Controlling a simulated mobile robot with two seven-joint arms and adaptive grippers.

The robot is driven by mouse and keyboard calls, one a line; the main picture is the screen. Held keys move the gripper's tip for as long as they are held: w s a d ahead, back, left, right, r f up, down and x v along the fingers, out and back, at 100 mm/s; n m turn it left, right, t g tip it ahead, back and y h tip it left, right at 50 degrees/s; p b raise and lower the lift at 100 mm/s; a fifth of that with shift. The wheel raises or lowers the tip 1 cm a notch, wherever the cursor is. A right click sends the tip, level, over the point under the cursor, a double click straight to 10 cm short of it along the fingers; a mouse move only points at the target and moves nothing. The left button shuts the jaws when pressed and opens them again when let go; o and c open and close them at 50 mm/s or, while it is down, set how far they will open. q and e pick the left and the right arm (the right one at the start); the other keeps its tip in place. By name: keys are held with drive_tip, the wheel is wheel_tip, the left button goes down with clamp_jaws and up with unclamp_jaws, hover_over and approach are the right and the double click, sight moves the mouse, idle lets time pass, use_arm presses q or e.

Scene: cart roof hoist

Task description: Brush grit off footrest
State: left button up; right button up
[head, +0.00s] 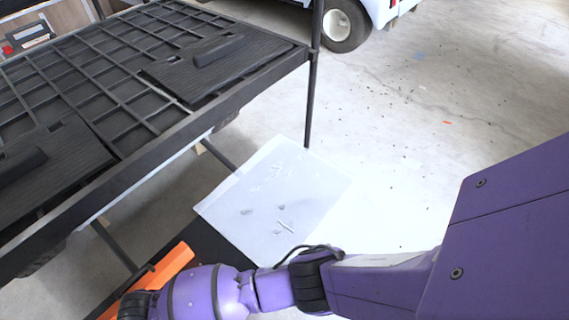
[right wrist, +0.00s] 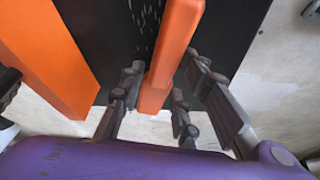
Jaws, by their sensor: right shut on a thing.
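The black footrest (head: 208,243) lies low beside the cart, partly hidden by my right arm. In the right wrist view it is a dark surface (right wrist: 225,35) with small pale specks of grit (right wrist: 146,25). My right gripper (right wrist: 160,88) is shut on an orange bar (right wrist: 172,50), which looks like the brush handle and extends over the footrest. The bristles are hidden. A wider orange piece (right wrist: 45,50) is at the left of that view. An orange piece (head: 170,266) also shows in the head view; I cannot tell which it is. My left gripper is out of view.
A white sheet (head: 300,190) with grey specks lies beyond the footrest. A dark ribbed cart roof (head: 100,55) on thin posts fills the upper left. Another white vehicle (head: 385,10) stands at the back. The concrete floor (head: 480,90) on the right is mostly open, with scattered debris.

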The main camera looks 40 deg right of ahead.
drive_tip(key=shift+a, duration=0.2)
